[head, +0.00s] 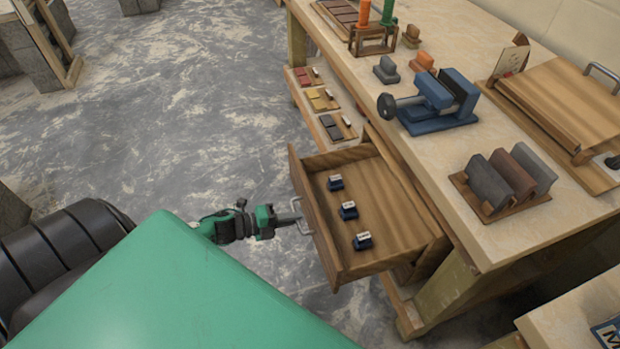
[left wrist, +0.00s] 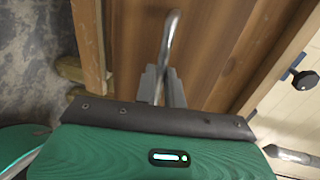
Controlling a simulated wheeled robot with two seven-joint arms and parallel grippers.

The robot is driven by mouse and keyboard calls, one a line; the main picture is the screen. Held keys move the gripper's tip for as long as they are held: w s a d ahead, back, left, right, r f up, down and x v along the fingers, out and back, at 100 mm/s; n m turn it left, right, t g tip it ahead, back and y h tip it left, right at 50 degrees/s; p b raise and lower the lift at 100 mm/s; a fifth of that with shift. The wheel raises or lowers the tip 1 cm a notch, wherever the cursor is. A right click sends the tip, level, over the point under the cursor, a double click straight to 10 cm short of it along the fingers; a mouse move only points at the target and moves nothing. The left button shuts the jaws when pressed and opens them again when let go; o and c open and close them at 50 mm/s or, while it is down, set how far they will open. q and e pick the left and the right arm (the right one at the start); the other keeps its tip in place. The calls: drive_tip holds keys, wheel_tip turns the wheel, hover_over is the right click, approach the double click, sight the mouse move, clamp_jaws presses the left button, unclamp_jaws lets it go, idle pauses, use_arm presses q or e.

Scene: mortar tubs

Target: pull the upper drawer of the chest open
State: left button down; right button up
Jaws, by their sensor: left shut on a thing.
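The upper drawer (head: 400,240) of the wooden chest under the bench stands pulled out in the head view. Several small dark blocks with white labels (head: 348,210) lie inside it. The drawer's metal handle (head: 300,217) is on its front, facing my left gripper (head: 296,219). My left gripper is shut on that handle. In the left wrist view the handle (left wrist: 172,38) runs up from between the two grey fingers (left wrist: 162,85), against the brown drawer front (left wrist: 215,50). The fingertips are small in the head view. My right gripper is not in view.
The workbench (head: 450,155) above holds a blue vise (head: 430,105), several coloured blocks (head: 505,180) on a board and a wooden box (head: 570,100). Small sample trays (head: 322,98) sit on a low shelf behind the drawer. The grey floor (head: 190,110) left of the drawer is clear.

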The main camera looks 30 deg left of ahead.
use_arm(q)
drive_tip(key=shift+f+v, duration=0.2)
drive_tip(key=shift+v, duration=0.8)
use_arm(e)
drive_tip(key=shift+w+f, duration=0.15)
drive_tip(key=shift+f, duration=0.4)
use_arm(q)
drive_tip(key=c, duration=1.5)
unclamp_jaws()
drive_tip(key=shift+s, duration=0.1)
